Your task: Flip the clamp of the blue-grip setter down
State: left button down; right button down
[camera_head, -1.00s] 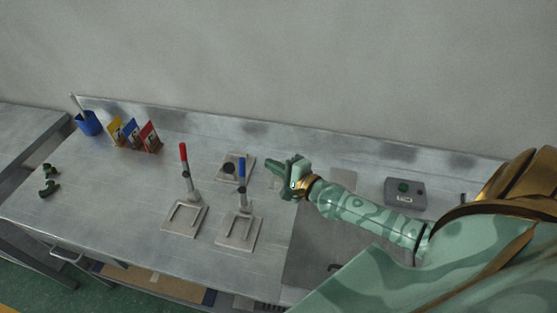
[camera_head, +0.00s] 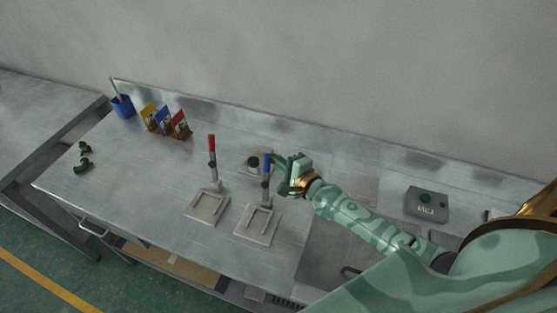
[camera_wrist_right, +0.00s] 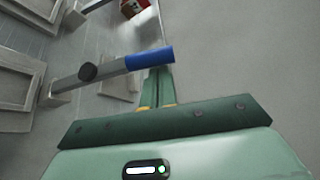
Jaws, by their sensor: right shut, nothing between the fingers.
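The blue-grip setter stands on the table with its lever upright; its blue grip (camera_head: 266,164) is at the top and its pale base plate (camera_head: 257,224) lies below. My right gripper (camera_head: 280,162) is shut and empty, its fingertips close beside the blue grip on its right. In the right wrist view, the blue grip (camera_wrist_right: 150,58) crosses in front of the shut fingers (camera_wrist_right: 157,88); I cannot tell whether they touch. The red-grip setter (camera_head: 212,144) also stands with its lever upright, to the left. My left gripper is not in view.
A small plate with a dark round piece (camera_head: 253,161) lies behind the setters. Coloured cards (camera_head: 164,121), a blue cup (camera_head: 122,106) and green parts (camera_head: 83,158) are at the left. The table's front left is clear.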

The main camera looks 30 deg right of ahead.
jog(key=shift+s, duration=0.1)
jog(key=s+a+f+n+t+y+b, duration=0.5)
jog(key=s+a+n+b, duration=0.6)
jog(key=n, duration=0.4)
jog(key=shift+a+f+y+b, duration=0.3)
jog(key=shift+a+f+b, duration=0.25)
jog(key=shift+a+b, duration=0.55)
jog(key=shift+d, duration=0.25)
jog(key=shift+r, duration=0.1)
